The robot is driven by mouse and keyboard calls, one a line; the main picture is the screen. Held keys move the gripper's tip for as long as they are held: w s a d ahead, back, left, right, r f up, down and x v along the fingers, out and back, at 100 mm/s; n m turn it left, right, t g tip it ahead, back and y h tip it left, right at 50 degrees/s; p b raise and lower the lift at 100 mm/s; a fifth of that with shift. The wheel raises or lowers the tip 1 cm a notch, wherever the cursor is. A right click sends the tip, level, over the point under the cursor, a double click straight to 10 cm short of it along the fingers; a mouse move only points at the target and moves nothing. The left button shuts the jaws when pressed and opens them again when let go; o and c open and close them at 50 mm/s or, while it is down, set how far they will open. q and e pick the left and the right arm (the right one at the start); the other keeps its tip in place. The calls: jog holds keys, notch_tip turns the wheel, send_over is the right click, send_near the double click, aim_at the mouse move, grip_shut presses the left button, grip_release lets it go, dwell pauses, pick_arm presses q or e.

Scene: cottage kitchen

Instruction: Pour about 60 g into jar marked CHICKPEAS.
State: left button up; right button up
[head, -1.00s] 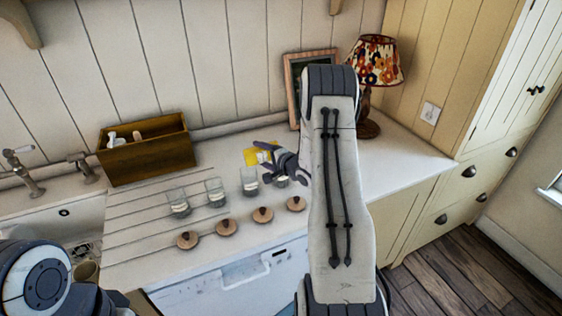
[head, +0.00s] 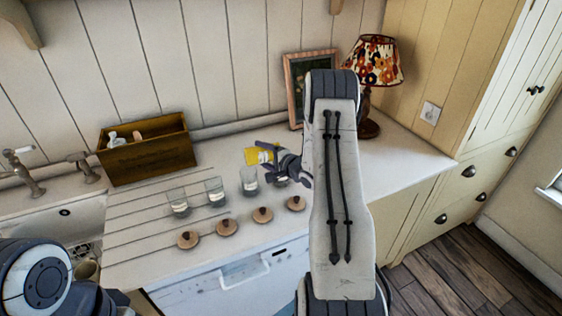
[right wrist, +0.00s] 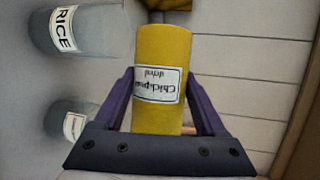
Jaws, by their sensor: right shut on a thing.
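My right gripper (head: 278,160) is shut on a yellow container (head: 254,156) with a white label. In the right wrist view the container (right wrist: 160,52) sits between the two fingers, and its label reads Chickpeas refill, upside down. In the head view it looks tipped towards the left, above the glass jar (head: 249,184). Two more glass jars (head: 215,192) (head: 178,204) stand to the left. The right wrist view shows a jar marked RICE (right wrist: 66,30) and another jar (right wrist: 76,122) with an unreadable label. I cannot tell which jar is marked CHICKPEAS. My left gripper is out of view.
Several round wooden lids (head: 262,215) lie in front of the jars. A wooden box (head: 148,158) stands at the back left, beside the sink taps (head: 25,172). A picture frame (head: 295,85) and lamp (head: 372,75) stand at the back right. The right counter (head: 410,165) is clear.

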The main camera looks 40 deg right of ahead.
jog(key=shift+s+d+r+m+t+y+p, duration=0.1)
jog(key=shift+d+r+m+t+y+p, duration=0.25)
jog(key=shift+m, duration=0.25)
jog(key=shift+s+d+r+m+t+y+p, duration=0.15)
jog(key=shift+d+r+m+t+p, duration=0.1)
jog(key=shift+r+m+p, duration=0.25)
dwell(2.8)
jog(key=shift+w+a+f, duration=0.1)
jog(key=shift+w+f, duration=0.05)
jog(key=shift+f, duration=0.05)
dwell(0.4)
